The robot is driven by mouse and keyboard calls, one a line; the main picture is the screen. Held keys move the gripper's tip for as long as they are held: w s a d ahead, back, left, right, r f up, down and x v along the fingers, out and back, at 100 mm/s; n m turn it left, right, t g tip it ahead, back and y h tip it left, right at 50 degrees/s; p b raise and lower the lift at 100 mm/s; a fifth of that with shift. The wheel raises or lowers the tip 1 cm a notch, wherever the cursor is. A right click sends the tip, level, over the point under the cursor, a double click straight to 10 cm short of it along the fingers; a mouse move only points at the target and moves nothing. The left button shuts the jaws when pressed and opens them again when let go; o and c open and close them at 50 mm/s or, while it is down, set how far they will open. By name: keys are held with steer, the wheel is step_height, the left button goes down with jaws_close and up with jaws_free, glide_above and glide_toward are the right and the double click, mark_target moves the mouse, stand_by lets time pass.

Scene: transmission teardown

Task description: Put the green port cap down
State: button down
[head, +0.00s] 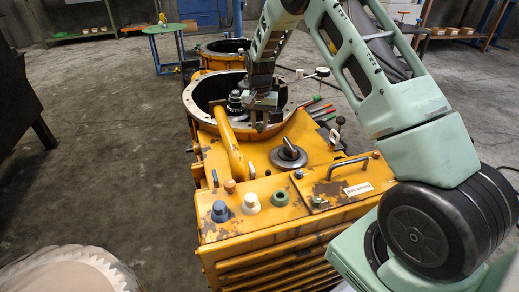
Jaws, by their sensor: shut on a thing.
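My gripper (262,118) is above the near rim of the bell housing opening, pointing down. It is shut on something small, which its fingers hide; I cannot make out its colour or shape. A green round piece (280,198) sits low on top of the yellow transmission case (255,235), nearer than my gripper and apart from it. I cannot tell whether it is the green port cap or only a ring around its port. To its left are a taller white cap (251,203) and a blue cap (220,211).
A dark gear stack (237,103) stands in the open bell housing (190,97), just left of my gripper. A yellow pipe (229,146), a shaft stub (288,152) and a handle (348,167) rise from the case. Screwdrivers (322,110) lie at right. A pale toothed disc (65,272) is front left.

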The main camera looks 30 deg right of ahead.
mark_target(259, 124)
step_height(259, 124, down, 8)
steer(key=b, duration=0.2)
steer(key=shift+b, duration=0.4)
steer(key=shift+f, duration=0.1)
steer(key=c, duration=1.2)
jaws_free()
step_height(259, 124, up, 12)
steer(key=p, duration=0.4)
